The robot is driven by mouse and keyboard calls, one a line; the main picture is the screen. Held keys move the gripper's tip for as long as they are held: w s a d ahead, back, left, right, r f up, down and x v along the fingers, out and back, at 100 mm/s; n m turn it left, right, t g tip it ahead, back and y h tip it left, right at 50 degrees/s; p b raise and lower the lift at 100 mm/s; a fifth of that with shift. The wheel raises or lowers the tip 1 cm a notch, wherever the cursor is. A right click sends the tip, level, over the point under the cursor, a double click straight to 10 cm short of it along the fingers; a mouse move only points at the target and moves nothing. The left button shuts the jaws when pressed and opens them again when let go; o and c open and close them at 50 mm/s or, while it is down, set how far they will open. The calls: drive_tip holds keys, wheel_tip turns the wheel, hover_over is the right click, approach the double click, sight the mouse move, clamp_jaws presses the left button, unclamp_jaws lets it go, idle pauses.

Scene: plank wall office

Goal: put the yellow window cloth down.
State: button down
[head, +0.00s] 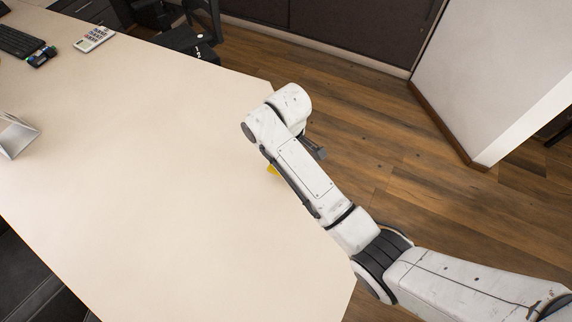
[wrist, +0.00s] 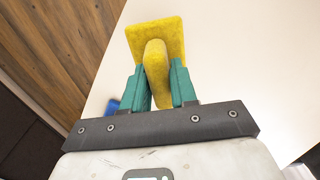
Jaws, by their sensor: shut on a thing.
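The yellow window cloth (wrist: 157,38) is in my gripper (wrist: 158,68) in the wrist view. Its folded middle is pinched between the two teal fingers, and a flat part spreads out beyond the fingertips. In the head view only a small yellow bit of the cloth (head: 272,170) shows beside my arm, over the pale desk top (head: 150,150) near its right edge. My arm hides the rest of the cloth and the gripper there. I cannot tell whether the cloth touches the desk.
A calculator (head: 94,39), a keyboard (head: 18,42) and a small dark and blue item (head: 42,57) lie at the desk's far left. A grey stand (head: 14,136) is at the left edge. A blue thing (wrist: 112,106) shows beside the left finger. The desk middle is clear.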

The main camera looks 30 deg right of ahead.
drive_tip(key=shift+w+f, duration=0.35)
drive_tip(key=shift+f, duration=0.1)
drive_tip(key=shift+w+f, duration=0.15)
drive_tip(key=shift+f, duration=1.55)
drive_tip(key=shift+f, duration=0.15)
drive_tip(key=c, duration=0.9)
unclamp_jaws()
wheel_tip(320, 180, up, 12)
drive_tip(key=shift+r+p, duration=0.2)
drive_tip(key=shift+p, duration=0.35)
